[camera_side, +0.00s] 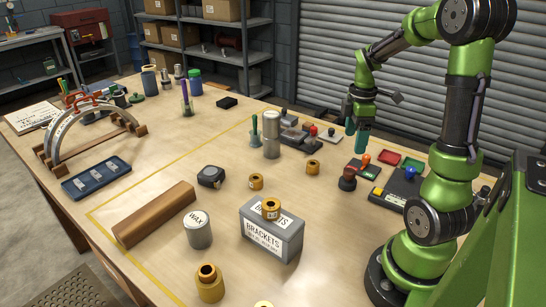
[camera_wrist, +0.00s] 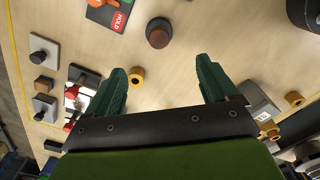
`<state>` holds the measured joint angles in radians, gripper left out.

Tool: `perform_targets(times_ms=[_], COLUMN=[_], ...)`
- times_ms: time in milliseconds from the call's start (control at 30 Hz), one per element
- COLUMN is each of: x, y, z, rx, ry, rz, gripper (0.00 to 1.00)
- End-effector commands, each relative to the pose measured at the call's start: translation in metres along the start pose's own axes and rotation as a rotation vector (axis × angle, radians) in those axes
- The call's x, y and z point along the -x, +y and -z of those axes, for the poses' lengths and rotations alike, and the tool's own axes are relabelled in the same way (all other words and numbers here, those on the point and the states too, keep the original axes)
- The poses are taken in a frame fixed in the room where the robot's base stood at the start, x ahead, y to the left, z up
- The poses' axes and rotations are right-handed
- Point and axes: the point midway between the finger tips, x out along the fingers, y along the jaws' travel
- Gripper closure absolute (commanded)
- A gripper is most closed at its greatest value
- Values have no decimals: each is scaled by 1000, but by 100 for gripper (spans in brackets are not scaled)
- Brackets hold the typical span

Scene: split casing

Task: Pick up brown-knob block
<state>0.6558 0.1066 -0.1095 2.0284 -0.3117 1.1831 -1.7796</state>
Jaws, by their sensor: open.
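A dark block with a round brown knob (camera_side: 347,178) stands on the bench beside the small dark panels. In the wrist view a round brown knob (camera_wrist: 158,34) shows ahead of my fingertips, near the top middle; I take it to be the same block. My gripper (camera_side: 356,142) hangs above the bench, behind that block in the side view, with its fingers pointing down. In the wrist view my gripper (camera_wrist: 163,70) has its two green fingers wide apart, with nothing held between them. The knob is clear of both fingers.
A panel marked HOLD (camera_wrist: 112,14) lies left of the brown knob. Several knobbed blocks, including one with a red knob (camera_side: 313,131), stand left of my gripper. A brass ring (camera_wrist: 137,75) lies near the left finger. A grey BRACKETS box (camera_side: 270,232) stands in front.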

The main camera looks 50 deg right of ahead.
Motion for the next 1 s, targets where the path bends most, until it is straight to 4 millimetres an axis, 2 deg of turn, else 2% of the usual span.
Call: perform_targets(times_ms=[100,333,633,900,1000], x=[-29,-75,-100,-139,-146], y=[-1,-1,-1,1,1], z=[0,0,0,-3,-3], rx=[-1,-2,-4,-3,-3], ry=[-1,0,1,1,1], rz=[7,5,3,4,1], gripper=[14,14,14,14,14])
